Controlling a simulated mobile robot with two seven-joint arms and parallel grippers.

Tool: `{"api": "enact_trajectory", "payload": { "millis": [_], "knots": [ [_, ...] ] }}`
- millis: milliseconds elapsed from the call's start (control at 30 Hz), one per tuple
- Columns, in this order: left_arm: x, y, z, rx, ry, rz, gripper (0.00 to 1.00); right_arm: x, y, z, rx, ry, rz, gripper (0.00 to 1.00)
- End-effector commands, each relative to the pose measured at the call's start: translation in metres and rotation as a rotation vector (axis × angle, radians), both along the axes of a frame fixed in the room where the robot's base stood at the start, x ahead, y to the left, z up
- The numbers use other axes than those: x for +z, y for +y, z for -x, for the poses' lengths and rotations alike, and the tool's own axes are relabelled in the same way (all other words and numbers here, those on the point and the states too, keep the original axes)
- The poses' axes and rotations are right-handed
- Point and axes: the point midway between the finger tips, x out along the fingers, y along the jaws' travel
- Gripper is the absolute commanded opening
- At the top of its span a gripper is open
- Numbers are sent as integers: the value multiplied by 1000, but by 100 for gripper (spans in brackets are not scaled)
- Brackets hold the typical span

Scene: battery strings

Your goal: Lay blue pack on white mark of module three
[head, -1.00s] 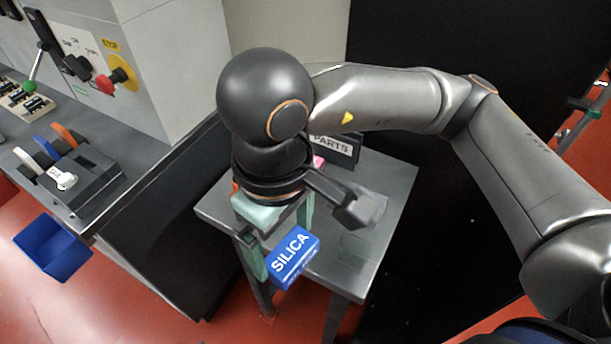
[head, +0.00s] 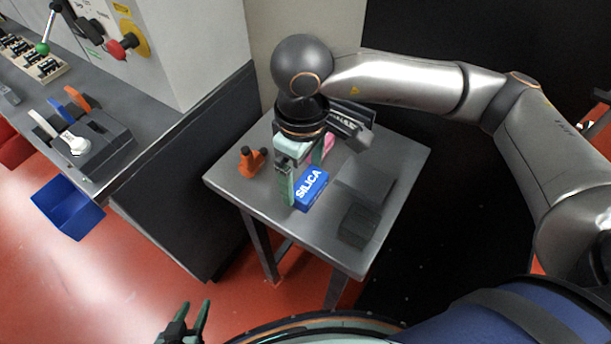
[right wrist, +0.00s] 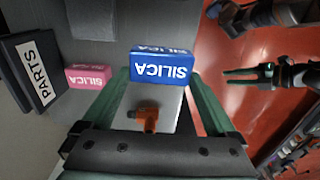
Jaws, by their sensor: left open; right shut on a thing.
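The blue pack (head: 312,189), lettered SILICA, is held by my right gripper (head: 305,181) over the small grey table. In the right wrist view the pack (right wrist: 161,67) sits between the tips of the two green fingers. Whether it touches the tabletop I cannot tell. My left gripper (head: 186,325) is open and empty at the bottom of the head view, over the red floor and away from the pack; it also shows in the right wrist view (right wrist: 255,75). I cannot make out module three or its white mark in these frames.
The grey table (head: 345,258) also bears an orange tool-like thing (head: 250,162), a pink SILICA pack (head: 329,143), a PARTS bin (right wrist: 38,69) and a dark block (head: 358,225). Left stand a bench with a switch box (head: 97,155) and a blue bin (head: 68,209).

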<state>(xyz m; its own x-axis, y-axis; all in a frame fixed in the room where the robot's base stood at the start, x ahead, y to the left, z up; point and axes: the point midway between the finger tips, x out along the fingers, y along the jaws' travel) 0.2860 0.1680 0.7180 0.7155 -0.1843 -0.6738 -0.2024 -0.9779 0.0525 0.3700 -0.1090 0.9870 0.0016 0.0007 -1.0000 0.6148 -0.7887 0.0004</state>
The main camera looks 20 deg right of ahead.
Motion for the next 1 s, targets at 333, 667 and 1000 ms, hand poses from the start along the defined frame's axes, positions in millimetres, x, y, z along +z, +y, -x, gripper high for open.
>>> {"api": "enact_trajectory", "payload": {
  "millis": [333, 667, 1000],
  "knots": [
    [8, 0, 0, 0, 0, 0, 45, -30, -12, -19, -2, 4, 2, 35],
    [15, 0, 0, 0, 0, 0, 45, -56, -10, -19, 1, -2, 0, 35],
    [9, 0, 0, 0, 0, 0, 45, -60, -11, -19, 1, -1, 0, 95]
  ]
}}
